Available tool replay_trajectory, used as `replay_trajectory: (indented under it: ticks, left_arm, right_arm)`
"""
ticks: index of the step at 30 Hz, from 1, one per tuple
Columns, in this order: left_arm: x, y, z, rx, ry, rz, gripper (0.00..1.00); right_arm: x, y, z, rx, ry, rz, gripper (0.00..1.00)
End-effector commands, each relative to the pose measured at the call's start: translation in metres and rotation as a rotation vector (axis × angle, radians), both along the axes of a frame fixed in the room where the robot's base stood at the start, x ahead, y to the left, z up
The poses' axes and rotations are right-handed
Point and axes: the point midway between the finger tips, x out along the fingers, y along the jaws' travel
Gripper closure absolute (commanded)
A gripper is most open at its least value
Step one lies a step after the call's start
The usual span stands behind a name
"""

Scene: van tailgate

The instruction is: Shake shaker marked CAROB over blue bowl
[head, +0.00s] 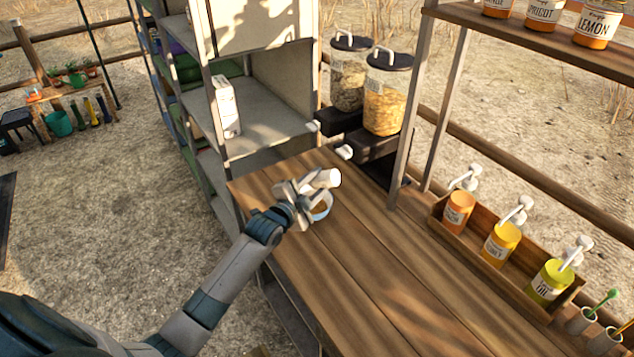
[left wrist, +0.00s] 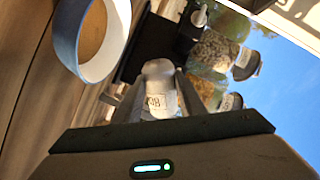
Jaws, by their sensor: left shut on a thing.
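My left gripper (head: 308,187) is shut on a small white shaker (head: 328,178), which lies tipped nearly on its side above the wooden counter. In the left wrist view the shaker (left wrist: 158,75) sits between the fingers (left wrist: 155,108); its label is only partly readable. The blue bowl (head: 322,210) stands on the counter just below the gripper and shaker, partly hidden by them. In the left wrist view the bowl (left wrist: 66,40) shows a pale rim, blue outside and brown inside. My right gripper is in neither view.
Two dispensers (head: 384,104) with black lids stand behind the counter. A wooden box (head: 437,210) of pump bottles is at the right, beside cups (head: 583,318). A shelf unit (head: 262,130) stands at the back left. The counter's middle (head: 390,270) is clear.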

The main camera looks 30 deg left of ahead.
Motion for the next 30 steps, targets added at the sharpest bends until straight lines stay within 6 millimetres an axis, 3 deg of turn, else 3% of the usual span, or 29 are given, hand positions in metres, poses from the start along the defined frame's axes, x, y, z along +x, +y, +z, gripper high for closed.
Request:
replay_trajectory:
  ticks: [8,18,30]
  left_arm:
    - [0.000,0.000,0.009,0.000,-0.001,0.000,0.88]
    - [0.000,0.000,0.049,0.001,-0.002,0.000,0.88]
    - [0.000,0.000,0.051,0.000,-0.001,0.000,0.88]
  right_arm:
    - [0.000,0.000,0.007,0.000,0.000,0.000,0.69]
    - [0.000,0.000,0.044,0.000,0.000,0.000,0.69]
    - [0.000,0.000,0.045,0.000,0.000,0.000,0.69]
